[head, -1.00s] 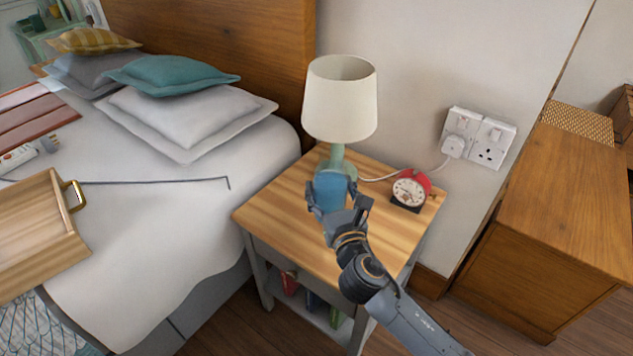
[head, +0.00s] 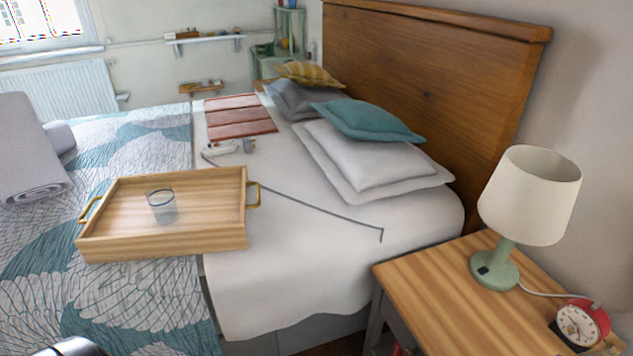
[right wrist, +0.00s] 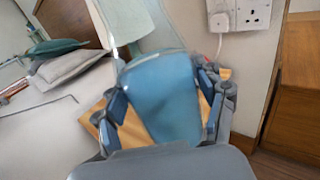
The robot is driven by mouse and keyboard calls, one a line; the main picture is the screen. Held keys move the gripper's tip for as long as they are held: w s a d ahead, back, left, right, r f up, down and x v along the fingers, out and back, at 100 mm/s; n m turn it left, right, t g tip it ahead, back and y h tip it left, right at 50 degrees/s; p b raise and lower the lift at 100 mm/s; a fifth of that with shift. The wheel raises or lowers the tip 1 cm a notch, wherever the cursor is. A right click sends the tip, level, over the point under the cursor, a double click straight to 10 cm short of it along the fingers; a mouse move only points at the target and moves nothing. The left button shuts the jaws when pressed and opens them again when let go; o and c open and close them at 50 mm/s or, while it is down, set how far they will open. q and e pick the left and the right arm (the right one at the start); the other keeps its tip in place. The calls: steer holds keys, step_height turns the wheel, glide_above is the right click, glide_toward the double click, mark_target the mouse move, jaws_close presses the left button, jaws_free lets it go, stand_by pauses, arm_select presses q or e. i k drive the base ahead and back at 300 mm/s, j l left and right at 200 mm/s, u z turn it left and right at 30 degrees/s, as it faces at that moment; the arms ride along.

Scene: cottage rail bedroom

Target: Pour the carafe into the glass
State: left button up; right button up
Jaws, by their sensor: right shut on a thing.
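The glass (head: 161,205) is a clear tumbler standing upright in the wooden tray (head: 213,240) on the bed in the head view. The carafe (right wrist: 165,97) is blue and translucent and fills the middle of the right wrist view. My right gripper (right wrist: 167,110) is shut on the carafe, with fingers on both sides of it. The carafe's bottom and the gap beneath it are hidden in the wrist view, so I cannot tell whether it touches the nightstand. Neither gripper can be made out in the head view.
The nightstand (head: 450,300) holds a lamp (head: 530,195) with a green base and a red alarm clock (head: 580,325). Pillows (head: 370,160) lie by the wooden headboard (head: 430,75).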

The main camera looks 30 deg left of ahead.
mark_target(163, 204)
steer(key=u, duration=1.5)
steer(key=i+l, duration=0.25)
steer(key=l+u, duration=0.1)
steer(key=u, duration=0.25)
steer(key=l+u, duration=0.1)
steer(key=u, duration=0.25)
steer(key=i+u, duration=0.15)
steer(key=u, duration=0.2)
steer(key=i+l+u, duration=0.15)
steer(key=u, duration=0.2)
steer(key=i+l, duration=0.15)
